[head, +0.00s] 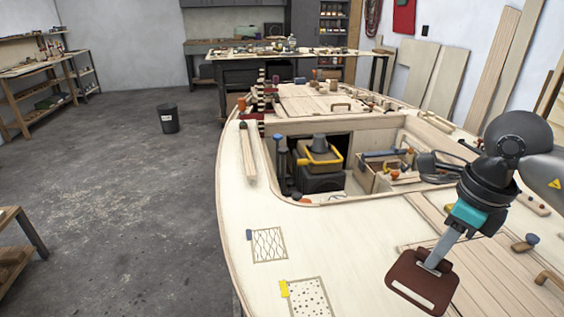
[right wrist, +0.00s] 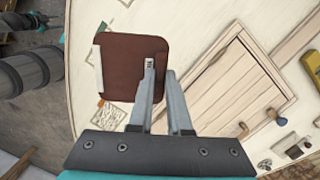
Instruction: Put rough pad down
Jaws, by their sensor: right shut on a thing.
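The rough pad is a dark red-brown rounded slab (head: 408,279) with a pale strip, at the lower right of the head view. My right gripper (head: 436,262) is shut on it at its edge and holds it over the deck. In the right wrist view the pad (right wrist: 118,66) lies beyond my fingers (right wrist: 158,78), its pale strip along the left edge. Two outlined patches are drawn on the bare deck to the left of the pad: a crosshatched one (head: 269,246) with a blue tag, and a dotted one (head: 309,296) with a yellow tag. My left gripper is not seen.
The pale plywood deck (head: 243,210) has free room around the patches. Behind them is an open well holding a yellow-and-black machine (head: 322,160) and a tool box (head: 380,178). A wooden bar (head: 248,155) lies along the left edge. A slatted hatch (head: 485,268) lies right of the pad.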

